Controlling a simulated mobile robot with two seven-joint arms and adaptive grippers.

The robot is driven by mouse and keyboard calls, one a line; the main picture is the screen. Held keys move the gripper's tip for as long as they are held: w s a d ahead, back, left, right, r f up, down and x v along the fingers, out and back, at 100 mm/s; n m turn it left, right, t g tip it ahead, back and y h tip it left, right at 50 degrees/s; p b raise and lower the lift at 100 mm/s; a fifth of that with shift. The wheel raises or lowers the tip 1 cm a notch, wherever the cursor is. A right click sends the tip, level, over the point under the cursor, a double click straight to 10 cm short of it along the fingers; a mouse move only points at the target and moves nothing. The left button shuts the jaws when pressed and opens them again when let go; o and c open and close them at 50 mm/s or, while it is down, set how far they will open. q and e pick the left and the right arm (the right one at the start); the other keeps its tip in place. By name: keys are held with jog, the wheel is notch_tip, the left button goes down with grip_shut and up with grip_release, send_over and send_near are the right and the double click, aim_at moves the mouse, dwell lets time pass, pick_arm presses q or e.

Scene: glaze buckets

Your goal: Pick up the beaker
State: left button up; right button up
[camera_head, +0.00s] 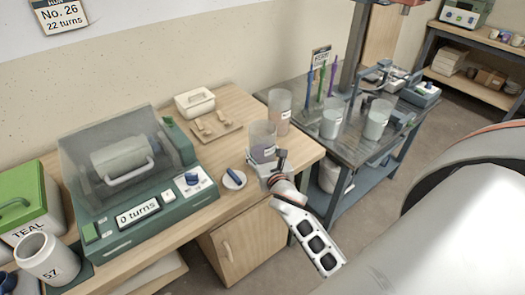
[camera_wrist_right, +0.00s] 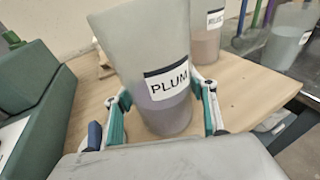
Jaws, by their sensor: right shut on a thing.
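A clear beaker (camera_head: 262,134) with purple liquid stands near the right end of the wooden bench in the head view. In the right wrist view the beaker (camera_wrist_right: 145,40) carries a label reading PLUM. My right gripper (camera_head: 270,168) is shut on it, and in the wrist view the teal fingers (camera_wrist_right: 165,115) press on both its sides, low down. I cannot tell whether its base touches the bench. My left gripper is not in view.
A second beaker (camera_head: 280,108) stands just behind. A green tumbler machine (camera_head: 130,175) reads 0 turns on the left. A small dish (camera_head: 234,180) with a blue item lies beside the gripper. A metal table (camera_head: 352,148) with more beakers stands to the right.

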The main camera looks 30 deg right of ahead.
jog(key=shift+r, duration=0.15)
jog(key=shift+r+p, duration=0.5)
jog(key=shift+r, duration=0.85)
notch_tip(320, 180, up, 6)
jog(key=shift+r+p, duration=0.1)
jog(key=shift+p, duration=0.8)
notch_tip(320, 180, up, 10)
jog(key=p, duration=0.2)
send_over(259, 124)
jog(key=f+v, duration=0.1)
jog(key=v, duration=0.3)
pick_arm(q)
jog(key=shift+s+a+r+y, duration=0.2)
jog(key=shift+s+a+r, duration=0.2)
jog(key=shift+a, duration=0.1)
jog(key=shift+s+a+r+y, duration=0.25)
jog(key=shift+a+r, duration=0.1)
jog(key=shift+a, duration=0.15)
pick_arm(e)
jog(key=shift+r, duration=0.5)
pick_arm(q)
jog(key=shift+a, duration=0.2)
pick_arm(e)
jog(key=shift+r, duration=0.1)
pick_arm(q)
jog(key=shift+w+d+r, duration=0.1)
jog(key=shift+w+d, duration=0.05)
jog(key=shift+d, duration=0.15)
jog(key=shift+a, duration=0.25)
